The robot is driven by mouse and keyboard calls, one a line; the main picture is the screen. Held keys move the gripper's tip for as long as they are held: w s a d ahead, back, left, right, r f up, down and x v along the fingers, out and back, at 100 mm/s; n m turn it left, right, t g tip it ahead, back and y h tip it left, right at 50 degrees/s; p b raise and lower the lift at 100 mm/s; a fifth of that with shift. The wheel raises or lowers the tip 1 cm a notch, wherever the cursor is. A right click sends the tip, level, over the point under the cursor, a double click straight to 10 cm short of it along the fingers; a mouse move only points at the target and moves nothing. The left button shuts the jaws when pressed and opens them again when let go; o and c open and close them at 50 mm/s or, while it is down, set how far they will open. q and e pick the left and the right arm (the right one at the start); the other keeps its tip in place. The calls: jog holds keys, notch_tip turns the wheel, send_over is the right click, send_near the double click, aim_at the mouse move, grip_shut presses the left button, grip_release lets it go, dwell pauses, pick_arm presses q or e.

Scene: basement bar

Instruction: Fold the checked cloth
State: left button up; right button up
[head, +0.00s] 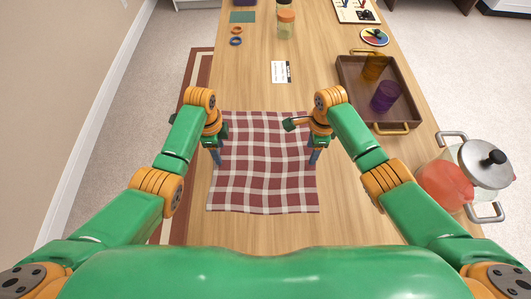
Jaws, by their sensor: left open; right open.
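The red and white checked cloth (263,170) lies spread out on the wooden table in front of me, with slightly wavy edges. My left gripper (216,157) points down at the left edge of the cloth and is open. My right gripper (314,156) points down at the right edge of the cloth and is open. Each gripper covers a small part of its edge. I cannot tell whether either fingertip touches the cloth.
A brown tray (411,122) with a purple cup (386,96) and an amber cup (374,66) stands to the right. A lidded pot (474,172) stands at the right edge. Table wood is clear nearer me.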

pick_arm(q)
jog(key=shift+w+f, duration=0.2)
jog(key=shift+f, duration=0.15)
pick_arm(e)
jog(key=shift+w+f, duration=0.15)
jog(key=shift+f, duration=0.2)
pick_arm(q)
jog(key=shift+s, duration=0.1)
jog(key=shift+s+f+b, duration=0.1)
jog(key=shift+f+b, duration=0.1)
jog(key=shift+b, duration=0.1)
pick_arm(e)
jog(key=shift+f, duration=0.15)
pick_arm(q)
jog(key=shift+r, duration=0.15)
jog(key=shift+c, duration=1.1)
pick_arm(e)
jog(key=shift+s, duration=0.2)
jog(key=shift+c, duration=1.1)
pick_arm(q)
grip_shut()
pick_arm(e)
grip_shut()
pick_arm(q)
jog(key=shift+r, duration=0.1)
pick_arm(e)
jog(key=shift+r, duration=0.2)
